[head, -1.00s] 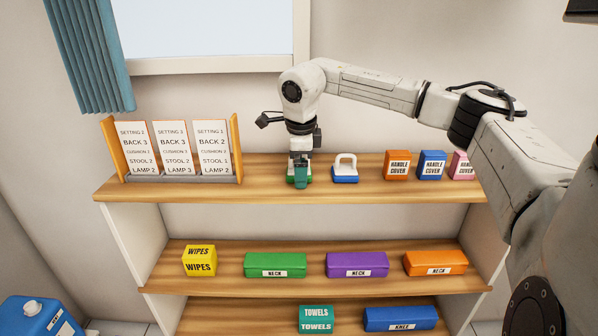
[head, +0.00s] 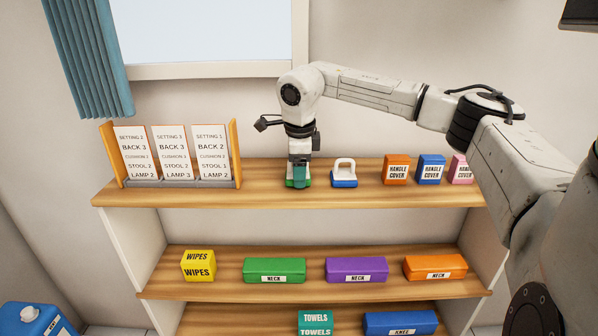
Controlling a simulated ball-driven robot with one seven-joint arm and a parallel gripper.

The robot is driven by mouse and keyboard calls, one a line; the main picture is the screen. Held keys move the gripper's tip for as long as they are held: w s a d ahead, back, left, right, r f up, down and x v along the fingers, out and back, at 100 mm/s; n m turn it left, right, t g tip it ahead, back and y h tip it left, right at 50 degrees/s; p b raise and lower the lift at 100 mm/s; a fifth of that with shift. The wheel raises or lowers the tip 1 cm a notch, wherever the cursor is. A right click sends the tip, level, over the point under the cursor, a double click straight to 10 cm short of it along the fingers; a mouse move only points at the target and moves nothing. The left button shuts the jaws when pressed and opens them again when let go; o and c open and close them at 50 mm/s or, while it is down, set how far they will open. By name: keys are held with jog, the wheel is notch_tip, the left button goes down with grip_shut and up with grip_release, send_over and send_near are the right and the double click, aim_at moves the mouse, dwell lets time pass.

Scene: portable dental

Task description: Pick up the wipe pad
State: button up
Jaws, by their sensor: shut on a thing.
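A pad with a green base (head: 290,184) is at my gripper on the top shelf, left of the middle. My gripper (head: 299,174) points straight down and is shut on this green pad from above. The jaws hide its upper part. I cannot tell whether its base touches the shelf or is slightly above it. A second pad, with a blue base and a white loop handle (head: 344,173), stands upright just to the right, apart from my gripper.
A card rack (head: 180,184) stands left on the top shelf (head: 262,196). Orange (head: 397,170), blue (head: 431,170) and pink (head: 461,168) handle cover boxes stand right, below my arm. The lower shelf holds a yellow wipes box (head: 198,266) and neck boxes (head: 275,270).

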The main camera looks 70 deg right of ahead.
jog(key=shift+r, duration=0.4)
jog(key=r, duration=0.2)
jog(key=shift+s+a+r, duration=0.15)
jog(key=shift+s+r, duration=0.05)
jog(key=shift+r, duration=0.2)
jog(key=s+a+r+b, duration=0.1)
jog(key=s+a+r, duration=0.7)
jog(key=s+r, duration=0.1)
jog(key=shift+s+a+b, duration=0.15)
jog(key=shift+s+b, duration=0.25)
jog(key=shift+s, duration=0.45)
